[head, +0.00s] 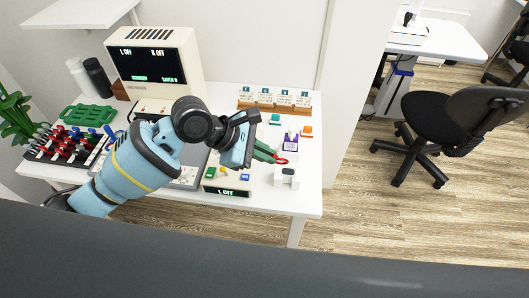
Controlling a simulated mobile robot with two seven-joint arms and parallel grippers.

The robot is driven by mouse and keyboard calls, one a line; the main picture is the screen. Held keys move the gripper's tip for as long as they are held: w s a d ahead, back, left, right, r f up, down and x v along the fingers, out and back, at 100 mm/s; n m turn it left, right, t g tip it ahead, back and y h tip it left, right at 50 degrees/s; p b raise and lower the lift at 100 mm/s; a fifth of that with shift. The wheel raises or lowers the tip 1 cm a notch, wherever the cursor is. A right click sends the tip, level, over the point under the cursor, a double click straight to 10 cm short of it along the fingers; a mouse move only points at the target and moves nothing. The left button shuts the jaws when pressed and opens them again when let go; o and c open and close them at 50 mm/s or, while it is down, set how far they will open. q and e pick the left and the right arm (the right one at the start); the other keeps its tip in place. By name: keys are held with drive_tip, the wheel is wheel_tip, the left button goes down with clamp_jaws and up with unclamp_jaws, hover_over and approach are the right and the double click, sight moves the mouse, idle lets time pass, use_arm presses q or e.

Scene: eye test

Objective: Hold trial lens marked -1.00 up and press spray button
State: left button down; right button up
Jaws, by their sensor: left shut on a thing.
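My left gripper (268,154) is above the right part of the white table. It is shut on a small red-rimmed ring (282,161), which looks like a trial lens; its marking is too small to read. The lens is held in front of a small purple and white box (291,141). A white block with a dark top (287,176) stands just below the lens in the picture; I cannot tell whether it carries the spray button. My right gripper is not in view.
A rack (68,143) of red and dark pieces lies at the left. A monitor (157,62) reading "L OFF" and "R OFF" stands behind. A small box (228,185) reads "L OFF". Cards (272,98) stand at the back right. A black chair (452,125) is on the floor.

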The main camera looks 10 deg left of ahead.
use_arm(q)
wheel_tip(320, 180, down, 6)
drive_tip(key=w, duration=0.2)
drive_tip(key=shift+w, duration=0.25)
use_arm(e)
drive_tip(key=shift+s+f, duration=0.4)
use_arm(q)
drive_tip(key=shift+f, duration=0.1)
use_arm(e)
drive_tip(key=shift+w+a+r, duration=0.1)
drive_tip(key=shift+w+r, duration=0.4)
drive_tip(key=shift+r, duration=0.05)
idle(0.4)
